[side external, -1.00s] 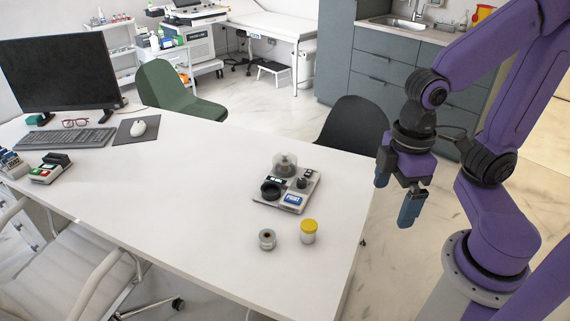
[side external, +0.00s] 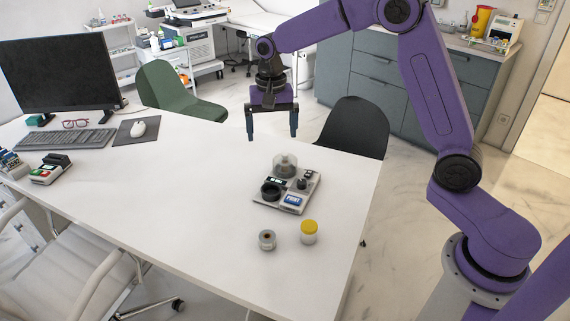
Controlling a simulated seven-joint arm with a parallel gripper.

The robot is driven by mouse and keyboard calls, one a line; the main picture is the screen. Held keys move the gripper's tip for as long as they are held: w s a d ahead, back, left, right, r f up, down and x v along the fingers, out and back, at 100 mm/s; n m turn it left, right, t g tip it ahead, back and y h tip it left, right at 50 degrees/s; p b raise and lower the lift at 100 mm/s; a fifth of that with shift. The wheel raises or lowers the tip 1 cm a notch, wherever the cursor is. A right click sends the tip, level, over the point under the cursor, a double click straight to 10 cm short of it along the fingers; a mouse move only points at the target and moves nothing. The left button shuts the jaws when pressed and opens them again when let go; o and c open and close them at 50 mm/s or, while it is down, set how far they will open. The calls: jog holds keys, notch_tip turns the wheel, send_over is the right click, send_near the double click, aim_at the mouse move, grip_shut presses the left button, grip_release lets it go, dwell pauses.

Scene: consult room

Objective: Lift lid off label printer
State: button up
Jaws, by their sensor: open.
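The label printer (side external: 291,200) sits on the white table, a light grey unit with a small blue screen at its front right and a dark round part at its front left. A clear dome-like lid (side external: 285,162) is on its back left part. My gripper (side external: 271,138) is open and empty, pointing down. In the picture it is above and slightly left of the printer, apart from it. Its two blue fingers are spread wide. How high it is over the table is hard to tell.
In front of the printer stand a small grey roll (side external: 267,240) and a jar with a yellow lid (side external: 309,232). A monitor (side external: 60,72), keyboard (side external: 68,139) and mouse (side external: 138,128) are at the left. The table's middle (side external: 180,200) is clear. A black chair (side external: 355,128) stands behind.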

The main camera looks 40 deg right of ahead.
jog(key=w+d+f+m, duration=0.3)
jog(key=w+d+m, duration=0.2)
jog(key=w+d, duration=0.2)
jog(key=m, duration=0.4)
send_over(285, 157)
notch_tip(285, 157, down, 3)
jog(key=f, duration=1)
jog(key=shift+w+d+f, duration=0.25)
jog(key=shift+d, duration=0.05)
jog(key=shift+w+f, duration=0.15)
jog(key=shift+f, duration=3.15)
jog(key=c, duration=0.7)
